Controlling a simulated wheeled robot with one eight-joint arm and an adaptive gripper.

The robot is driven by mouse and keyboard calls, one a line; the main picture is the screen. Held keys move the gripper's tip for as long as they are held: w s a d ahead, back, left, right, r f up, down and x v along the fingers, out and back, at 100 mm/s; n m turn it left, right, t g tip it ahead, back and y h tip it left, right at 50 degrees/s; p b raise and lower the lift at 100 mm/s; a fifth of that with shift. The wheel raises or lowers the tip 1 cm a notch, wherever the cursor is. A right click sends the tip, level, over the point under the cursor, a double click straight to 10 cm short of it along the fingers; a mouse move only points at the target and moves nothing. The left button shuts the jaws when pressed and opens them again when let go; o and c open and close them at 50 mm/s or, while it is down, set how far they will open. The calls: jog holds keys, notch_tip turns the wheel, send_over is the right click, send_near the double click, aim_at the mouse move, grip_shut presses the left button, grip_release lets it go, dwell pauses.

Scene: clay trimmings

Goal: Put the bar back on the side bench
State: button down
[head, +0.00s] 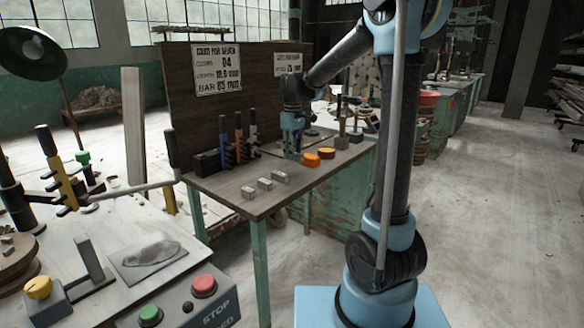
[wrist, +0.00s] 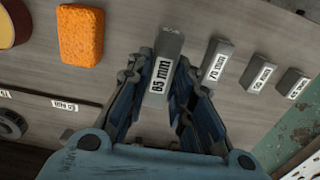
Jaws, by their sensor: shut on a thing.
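My gripper (wrist: 163,88) is shut on a grey bar (wrist: 168,45) labelled 85 mm in the wrist view. The bar stands between the two fingers at the end of a row. In the head view my gripper (head: 291,148) is low over the dark-topped side bench (head: 228,184), near its back board, and hides the held bar. I cannot tell whether the bar touches the bench. Three other bars stand to the right in the wrist view: one labelled 70 mm (wrist: 217,63), and two shorter ones (wrist: 257,72) (wrist: 291,83). In the head view three small bars (head: 264,183) line the bench's front.
An orange sponge (head: 311,160) and a round orange-sided pot (head: 326,153) sit right of my gripper. Handled tools (head: 238,138) stand in a dark block at left. An upright board (head: 262,85) with signs backs the bench. A control table (head: 120,250) stands at front left.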

aim_at(292, 173)
jog(key=shift+s+a+f, duration=0.1)
jog(key=shift+f, duration=2.65)
jog(key=c, duration=1.4)
grip_release()
jog(key=shift+f, duration=0.1)
